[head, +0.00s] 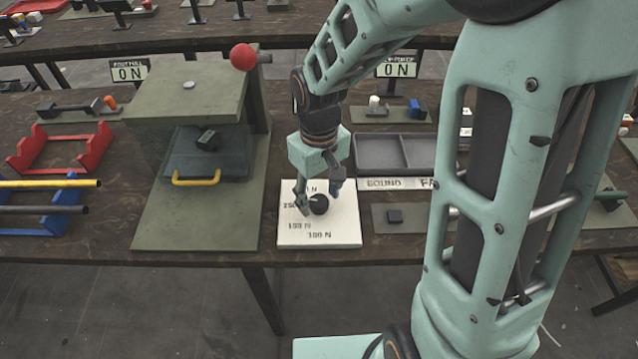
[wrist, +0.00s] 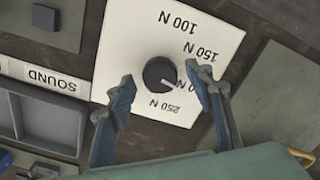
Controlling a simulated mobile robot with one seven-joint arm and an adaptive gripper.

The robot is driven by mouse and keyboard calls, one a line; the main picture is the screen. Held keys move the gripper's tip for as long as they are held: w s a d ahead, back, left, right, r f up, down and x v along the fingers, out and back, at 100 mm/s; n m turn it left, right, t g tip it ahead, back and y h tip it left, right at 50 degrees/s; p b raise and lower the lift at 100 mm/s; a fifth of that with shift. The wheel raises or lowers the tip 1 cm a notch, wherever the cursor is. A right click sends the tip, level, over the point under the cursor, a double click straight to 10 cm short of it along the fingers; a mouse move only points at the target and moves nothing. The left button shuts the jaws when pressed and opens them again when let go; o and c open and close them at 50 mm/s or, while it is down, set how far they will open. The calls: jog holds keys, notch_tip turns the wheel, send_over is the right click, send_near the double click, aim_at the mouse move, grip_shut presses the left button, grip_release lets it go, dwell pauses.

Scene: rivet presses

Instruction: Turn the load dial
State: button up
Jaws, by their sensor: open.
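The load dial is a round black knob (head: 319,204) on a white plate (head: 290,236) printed with force values. In the wrist view the knob (wrist: 157,72) shows a white pointer mark aimed right and slightly down, between the 200 N and 250 N labels. The 100 N and 150 N labels are readable; a finger partly covers 200 N. My gripper (head: 318,198) is open over the dial. In the wrist view its fingertips (wrist: 160,76) lie on either side of the knob, with visible gaps. Whether they are down at knob height is unclear.
A green press (head: 150,220) with a red ball handle (head: 243,57) and yellow drawer handle (head: 196,181) stands left of the plate. A grey two-part tray (head: 367,172) lies behind right, and a grey plate with a black block (head: 394,216) lies right.

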aim_at(319, 200)
notch_tip(319, 200, up, 12)
dwell(0.4)
jog(key=shift+w+f, duration=0.1)
jog(key=shift+f, duration=0.05)
